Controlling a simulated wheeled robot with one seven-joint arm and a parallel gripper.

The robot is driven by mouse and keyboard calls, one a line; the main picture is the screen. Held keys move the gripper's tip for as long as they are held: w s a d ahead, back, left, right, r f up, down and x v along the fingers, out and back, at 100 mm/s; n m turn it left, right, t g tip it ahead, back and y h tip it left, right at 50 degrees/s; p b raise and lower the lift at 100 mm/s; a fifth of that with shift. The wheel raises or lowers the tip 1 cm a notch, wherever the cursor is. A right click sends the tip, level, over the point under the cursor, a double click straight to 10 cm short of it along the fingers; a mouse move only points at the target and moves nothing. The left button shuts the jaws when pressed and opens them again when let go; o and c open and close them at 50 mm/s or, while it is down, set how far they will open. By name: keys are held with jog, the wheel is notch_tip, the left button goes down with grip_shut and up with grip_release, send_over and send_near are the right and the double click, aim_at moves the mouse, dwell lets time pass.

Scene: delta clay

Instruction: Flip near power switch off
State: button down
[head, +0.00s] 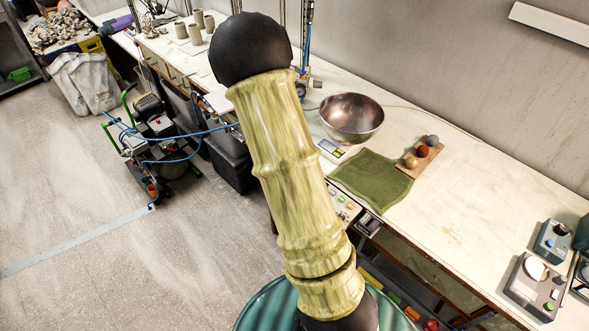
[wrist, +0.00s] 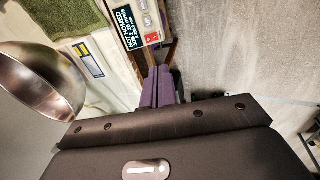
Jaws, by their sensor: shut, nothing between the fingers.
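My gripper (wrist: 158,72) shows in the wrist view as two purple fingers, shut together and empty. Their tips point toward the bench's front edge, close below a control panel (wrist: 152,20). The panel has a dark display with light text, a red part and small buttons. I cannot tell whether the fingertips touch anything. In the head view, the panel (head: 343,206) sits at the bench's front edge, partly covered by my arm, and my gripper is hidden. I cannot clearly make out the near power switch or its position.
A metal bowl (head: 351,118) stands on the bench, and shows large in the wrist view (wrist: 38,85). A green cloth (head: 372,180), a board with several balls (head: 419,158) and a grey control box (head: 535,287) lie to the right. Floor at left is open before a wheeled compressor (head: 160,125).

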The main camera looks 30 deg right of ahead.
jog(key=s+a+r+m+y, duration=0.1)
jog(key=s+a+r, duration=0.4)
jog(key=s+a, duration=0.2)
jog(key=s+a+r+m+t+y, duration=0.1)
jog(key=s+a+r, duration=0.4)
jog(key=s+a, duration=0.3)
jog(key=shift+a+t+y, duration=0.3)
jog(key=shift+a, duration=0.35)
jog(key=shift+s+a, duration=0.15)
